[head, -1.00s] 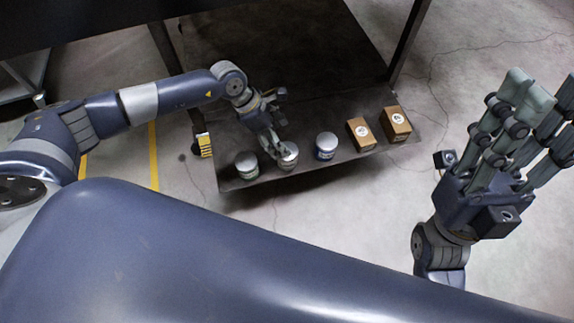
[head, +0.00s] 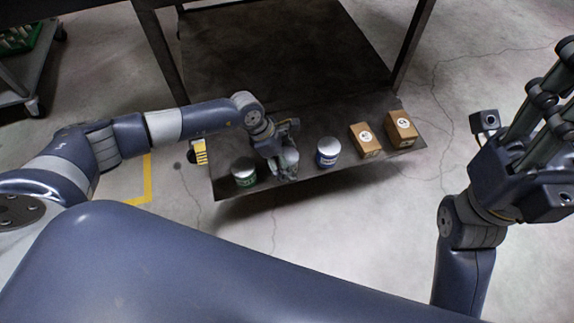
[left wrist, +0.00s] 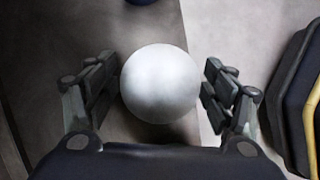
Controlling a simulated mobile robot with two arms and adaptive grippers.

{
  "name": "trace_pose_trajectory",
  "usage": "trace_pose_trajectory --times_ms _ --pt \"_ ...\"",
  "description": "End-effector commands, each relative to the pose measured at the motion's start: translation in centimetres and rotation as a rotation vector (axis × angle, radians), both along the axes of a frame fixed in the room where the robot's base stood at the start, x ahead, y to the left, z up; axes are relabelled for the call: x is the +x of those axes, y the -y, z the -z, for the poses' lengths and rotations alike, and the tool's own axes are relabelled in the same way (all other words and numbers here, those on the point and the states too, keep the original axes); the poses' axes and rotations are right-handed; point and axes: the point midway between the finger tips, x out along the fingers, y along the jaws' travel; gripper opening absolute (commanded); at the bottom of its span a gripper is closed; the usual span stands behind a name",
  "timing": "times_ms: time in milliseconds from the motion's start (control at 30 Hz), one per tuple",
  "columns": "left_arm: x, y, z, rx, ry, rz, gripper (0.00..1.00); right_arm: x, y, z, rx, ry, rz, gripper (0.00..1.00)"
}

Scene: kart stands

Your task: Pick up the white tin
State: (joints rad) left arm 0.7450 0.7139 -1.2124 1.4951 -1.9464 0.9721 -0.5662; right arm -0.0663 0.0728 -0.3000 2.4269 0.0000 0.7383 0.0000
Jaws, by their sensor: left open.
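The white tin (left wrist: 160,83) shows from above in the left wrist view as a pale round lid between the two fingers of my left gripper (left wrist: 161,88). The fingers are open, one on each side, with a narrow gap to the lid on both sides. In the head view my left gripper (head: 286,165) is over the shelf's front edge, between the green-labelled tin and the blue-labelled tin, and largely hides the white tin. My right gripper (head: 545,115) is raised at the right edge, cut off by the frame and away from the shelf.
On the dark shelf (head: 270,60) stand a green-labelled tin (head: 244,172) to the left, a blue-labelled tin (head: 328,152) to the right, and two brown boxes (head: 365,141) (head: 401,129) further right. Table legs rise behind. A cart (head: 40,75) stands at the far left.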

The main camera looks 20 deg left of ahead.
Motion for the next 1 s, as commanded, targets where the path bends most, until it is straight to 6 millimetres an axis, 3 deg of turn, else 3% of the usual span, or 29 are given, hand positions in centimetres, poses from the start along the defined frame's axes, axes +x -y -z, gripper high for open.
trace_pose_trajectory --times_ms 300,567,867,1000 --pt "0.1 0.2 0.5 0.000 0.001 -0.001 0.76 0.0 0.0 -0.2 -0.001 0.011 0.000 0.40" --pt "0.1 0.2 0.5 0.000 0.001 -0.001 0.19 0.0 0.0 -0.2 -0.001 0.010 0.000 0.40" --pt "0.2 0.2 0.1 -0.001 0.002 -0.001 0.18 -0.1 0.0 -0.4 -0.001 0.011 0.000 0.40" --pt "0.2 0.2 -1.6 -0.002 0.003 -0.001 0.18 0.0 0.1 -0.4 0.002 -0.009 0.000 0.40"
